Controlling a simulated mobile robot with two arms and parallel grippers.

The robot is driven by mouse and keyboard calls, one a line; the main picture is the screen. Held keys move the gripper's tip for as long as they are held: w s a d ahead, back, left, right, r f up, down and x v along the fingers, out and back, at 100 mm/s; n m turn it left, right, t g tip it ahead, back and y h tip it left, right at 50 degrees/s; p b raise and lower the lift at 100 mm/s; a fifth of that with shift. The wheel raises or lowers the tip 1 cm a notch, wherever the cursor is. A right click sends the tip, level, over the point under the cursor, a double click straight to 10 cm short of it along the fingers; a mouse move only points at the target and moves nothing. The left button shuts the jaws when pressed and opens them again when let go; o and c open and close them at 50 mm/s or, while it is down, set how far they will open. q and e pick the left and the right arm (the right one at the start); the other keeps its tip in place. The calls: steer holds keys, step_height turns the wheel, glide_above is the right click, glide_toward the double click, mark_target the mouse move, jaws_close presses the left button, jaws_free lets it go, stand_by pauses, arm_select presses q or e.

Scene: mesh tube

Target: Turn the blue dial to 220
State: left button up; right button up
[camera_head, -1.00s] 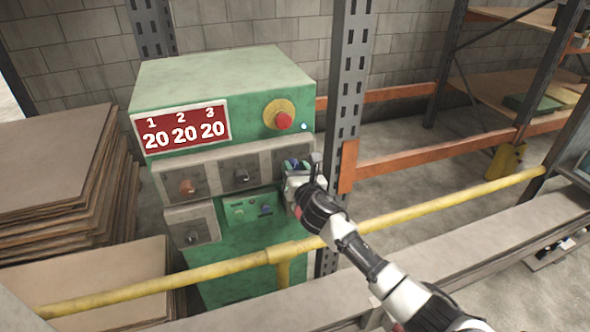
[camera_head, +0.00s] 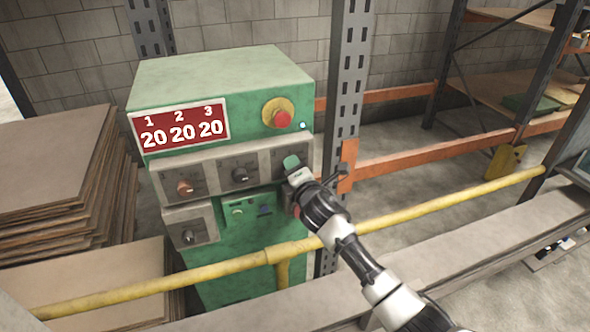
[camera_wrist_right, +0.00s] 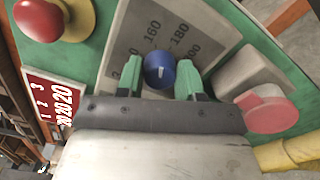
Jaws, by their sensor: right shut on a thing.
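The blue dial (camera_wrist_right: 159,71) sits on a grey scale plate (camera_wrist_right: 128,45) in the right wrist view. The numbers 160 and 180 read clearly there; others are partly covered. A pale mark shows on the dial's face. My right gripper (camera_head: 292,165) is at the right end of the green machine's dial row and hides the blue dial in the head view. Its green fingertips stand on either side of the dial, shut on it. The red display (camera_head: 181,132) reads 20 under 1, 2 and 3. My left gripper is not in view.
An orange dial (camera_head: 185,187) and a black dial (camera_head: 240,175) sit left of my gripper. A red button (camera_head: 283,119) is above it. A yellow rail (camera_head: 200,276) crosses in front of the machine, and a grey rack post (camera_head: 349,80) stands at its right.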

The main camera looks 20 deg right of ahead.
steer(key=shift+a+f+m+p, duration=0.1)
steer(key=shift+m+p, duration=0.05)
steer(key=shift+m, duration=3.3)
steer(key=shift+f+m+p, duration=0.1)
steer(key=shift+m+p, duration=0.1)
steer(key=shift+m, duration=3.3)
steer(key=shift+a+f+m+p, duration=0.1)
steer(key=shift+m+p, duration=0.05)
steer(key=shift+m, duration=3.3)
steer(key=o, duration=0.9)
steer(key=shift+s, duration=0.1)
